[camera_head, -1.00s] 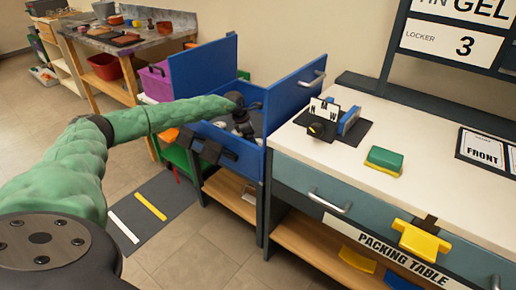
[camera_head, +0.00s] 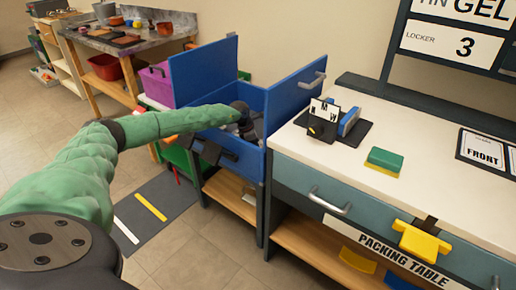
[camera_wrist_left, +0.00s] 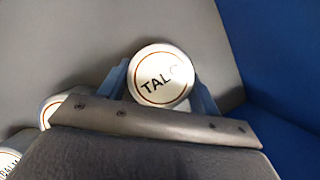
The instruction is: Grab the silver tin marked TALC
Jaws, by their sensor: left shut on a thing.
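The silver tin marked TALC (camera_wrist_left: 160,76) shows its round white lid in the left wrist view. The two blue fingers of my left gripper (camera_wrist_left: 162,92) stand on either side of it, shut on it. In the head view my left gripper (camera_head: 243,122) is down inside the open blue box (camera_head: 292,92), and the tin cannot be made out there. The tin's lower part is hidden behind the gripper's grey body. My right gripper is not in view.
Two more round-lidded tins, one (camera_wrist_left: 50,108) and another (camera_wrist_left: 9,160), show partly at the left in the wrist view. The box's blue wall (camera_wrist_left: 275,60) is close on the right. The white packing table (camera_head: 430,190) with a green-yellow sponge (camera_head: 384,161) adjoins the box.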

